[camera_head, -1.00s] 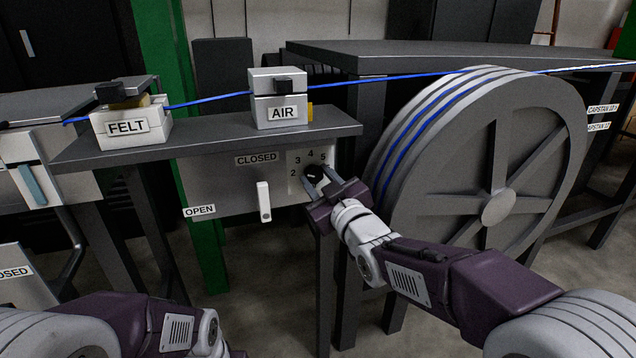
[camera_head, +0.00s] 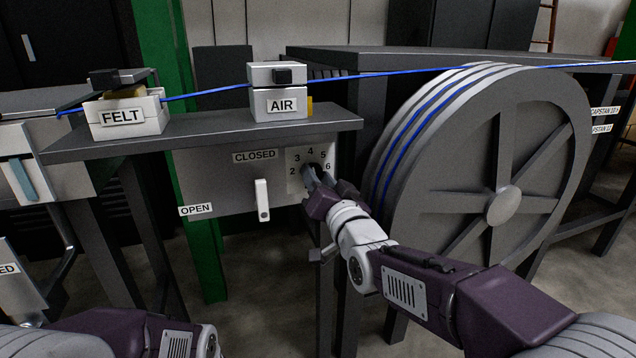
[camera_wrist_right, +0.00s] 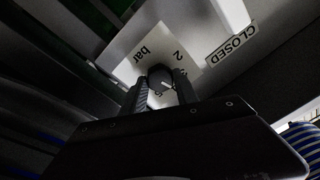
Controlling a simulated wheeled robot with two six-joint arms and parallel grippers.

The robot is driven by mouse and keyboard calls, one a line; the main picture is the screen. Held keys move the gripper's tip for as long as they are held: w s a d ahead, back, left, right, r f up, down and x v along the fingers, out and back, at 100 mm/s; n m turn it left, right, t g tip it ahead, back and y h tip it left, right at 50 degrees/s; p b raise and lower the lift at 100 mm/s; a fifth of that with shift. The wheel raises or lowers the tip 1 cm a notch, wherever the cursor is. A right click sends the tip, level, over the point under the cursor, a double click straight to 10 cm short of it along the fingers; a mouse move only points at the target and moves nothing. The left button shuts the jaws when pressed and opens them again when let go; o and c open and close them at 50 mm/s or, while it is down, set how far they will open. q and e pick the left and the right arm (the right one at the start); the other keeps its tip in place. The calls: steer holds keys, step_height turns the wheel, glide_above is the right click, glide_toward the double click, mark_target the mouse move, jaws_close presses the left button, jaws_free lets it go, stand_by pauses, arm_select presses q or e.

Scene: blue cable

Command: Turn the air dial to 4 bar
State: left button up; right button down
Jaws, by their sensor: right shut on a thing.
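The air dial is a dark round knob (camera_wrist_right: 159,77) on a white plate (camera_head: 297,183) with numbers around it, 2 to 6 readable in the head view. My right gripper (camera_head: 316,180) is at the dial, and in the right wrist view its two fingers (camera_wrist_right: 160,92) are shut on the knob's sides. A short white mark on the knob points to the lower right in that view. The number it points at is hidden or too dark to read. My left arm shows at the bottom left, with its gripper out of view.
A white lever (camera_head: 262,200) between CLOSED and OPEN labels hangs left of the dial. The AIR box (camera_head: 279,104) and FELT box (camera_head: 124,117) stand on the shelf above, with the blue cable (camera_head: 205,93) running through. The large capstan wheel (camera_head: 500,206) is close on the right.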

steer(key=shift+f+m+b, duration=0.15)
steer(key=shift+m+b, duration=0.3)
steer(key=shift+m, duration=1.25)
steer(key=c, duration=0.9)
jaws_free()
steer(key=shift+c, duration=0.2)
steer(key=p+v, duration=0.2)
steer(key=v, duration=0.7)
